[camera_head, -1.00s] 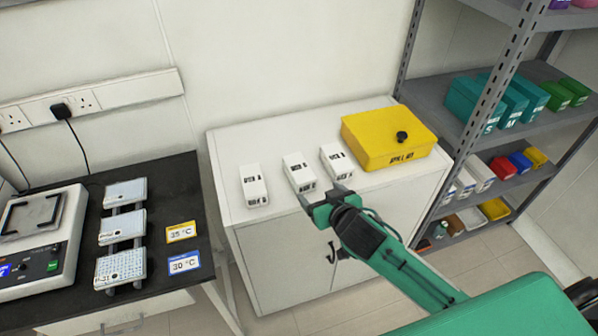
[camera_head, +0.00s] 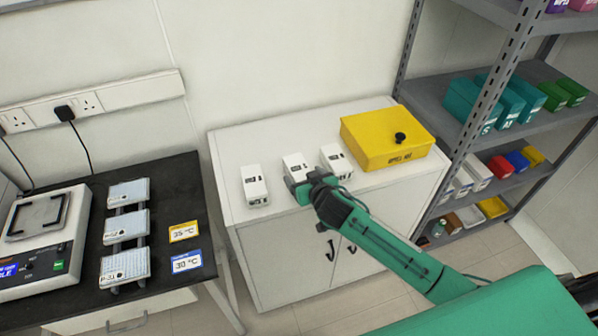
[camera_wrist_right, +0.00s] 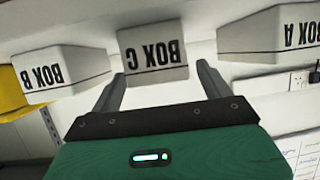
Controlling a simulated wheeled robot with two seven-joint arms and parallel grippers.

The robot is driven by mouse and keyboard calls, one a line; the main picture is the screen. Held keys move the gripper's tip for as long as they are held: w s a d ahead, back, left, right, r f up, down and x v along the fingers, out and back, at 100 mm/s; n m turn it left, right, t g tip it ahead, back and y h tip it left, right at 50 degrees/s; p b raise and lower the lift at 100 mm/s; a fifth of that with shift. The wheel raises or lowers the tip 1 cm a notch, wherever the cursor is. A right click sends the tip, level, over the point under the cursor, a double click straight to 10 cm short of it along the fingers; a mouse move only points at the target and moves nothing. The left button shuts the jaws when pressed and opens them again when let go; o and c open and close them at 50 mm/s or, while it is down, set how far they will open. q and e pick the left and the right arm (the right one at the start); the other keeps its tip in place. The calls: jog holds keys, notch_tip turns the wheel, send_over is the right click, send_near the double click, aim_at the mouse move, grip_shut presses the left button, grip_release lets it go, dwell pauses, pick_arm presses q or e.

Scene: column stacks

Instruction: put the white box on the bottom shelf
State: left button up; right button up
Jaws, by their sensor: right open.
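Three white boxes stand in a row on the white cabinet: box A (camera_head: 254,184) at left, box C (camera_head: 296,165) in the middle and box B (camera_head: 336,160) beside the yellow case. My right gripper (camera_head: 300,186) is open at the front of box C, partly hiding it. In the right wrist view the labels are upside down; box C (camera_wrist_right: 153,52) lies ahead of the open fingers (camera_wrist_right: 160,80), not clearly between them. The grey shelf rack stands at right; its lowest visible shelf (camera_head: 447,239) holds small bins. My left gripper is out of view.
The yellow case (camera_head: 372,150) sits on the cabinet (camera_head: 231,205), close to box B. Teal and green bins (camera_head: 463,98) fill much of a higher shelf.

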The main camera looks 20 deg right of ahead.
jog(key=shift+x, duration=1.5)
jog(key=shift+r, duration=0.1)
jog(key=c, duration=1.3)
